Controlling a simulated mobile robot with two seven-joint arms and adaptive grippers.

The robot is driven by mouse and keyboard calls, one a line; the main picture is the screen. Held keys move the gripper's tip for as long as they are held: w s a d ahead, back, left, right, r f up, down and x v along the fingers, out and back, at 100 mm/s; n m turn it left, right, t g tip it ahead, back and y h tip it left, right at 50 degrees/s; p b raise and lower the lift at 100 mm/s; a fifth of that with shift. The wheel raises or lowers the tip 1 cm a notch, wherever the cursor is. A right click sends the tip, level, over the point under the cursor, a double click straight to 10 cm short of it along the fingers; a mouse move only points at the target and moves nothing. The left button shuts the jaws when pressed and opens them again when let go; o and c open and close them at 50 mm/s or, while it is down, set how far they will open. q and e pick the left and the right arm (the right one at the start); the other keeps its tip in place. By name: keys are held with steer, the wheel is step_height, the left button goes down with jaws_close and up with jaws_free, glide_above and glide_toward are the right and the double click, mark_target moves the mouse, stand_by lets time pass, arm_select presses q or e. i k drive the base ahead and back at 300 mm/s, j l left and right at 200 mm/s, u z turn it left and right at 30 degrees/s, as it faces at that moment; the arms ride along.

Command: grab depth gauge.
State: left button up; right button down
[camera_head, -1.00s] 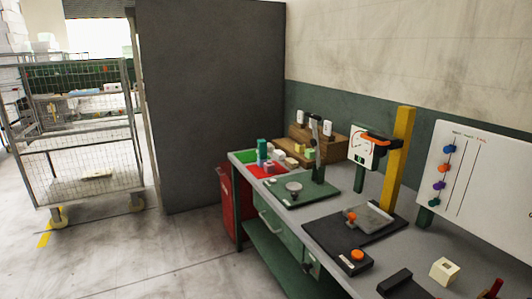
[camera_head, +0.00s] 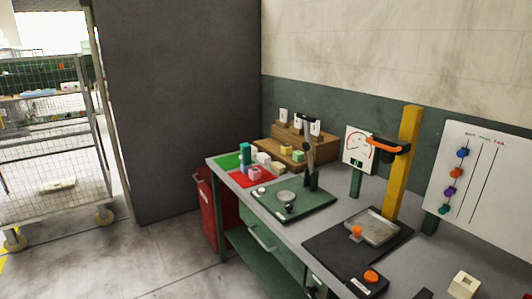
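No object is plainly marked as the depth gauge. A white panel with a round dial (camera_head: 359,144) stands on a green post at the back of the workbench (camera_head: 330,205). Left of it, a green base plate (camera_head: 318,206) carries a small round grey plate (camera_head: 287,197) and an upright stand with a dark lever (camera_head: 309,148). In front of the dial, a black base (camera_head: 330,244) holds a grey metal tray (camera_head: 373,227), with a yellow column (camera_head: 402,160) and orange-black arm behind. Neither of my grippers is in view.
Red and green sorting areas (camera_head: 228,161) with small blocks lie at the bench's left end. A wooden stepped rack (camera_head: 272,151) stands behind. A whiteboard (camera_head: 480,175) is at right, a red bin (camera_head: 203,205) beside the bench, a wire cart (camera_head: 50,150) at left. Floor in front is clear.

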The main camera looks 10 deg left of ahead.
mark_target(245, 149)
steer(key=i+j+z, duration=0.1)
steer(key=j, duration=0.25)
steer(key=i+j, duration=0.3)
steer(key=i+j+z, duration=0.15)
steer(key=j, duration=0.3)
steer(key=i+j+z, duration=0.1)
steer(key=i+j, duration=0.35)
steer(key=j, duration=0.35)
steer(key=i+j+z, duration=0.15)
steer(key=j, duration=0.2)
steer(key=i+j+z, duration=0.1)
steer(key=j, duration=0.35)
steer(key=i+j, duration=0.2)
steer(key=j, duration=0.25)
steer(key=l+z, duration=0.05)
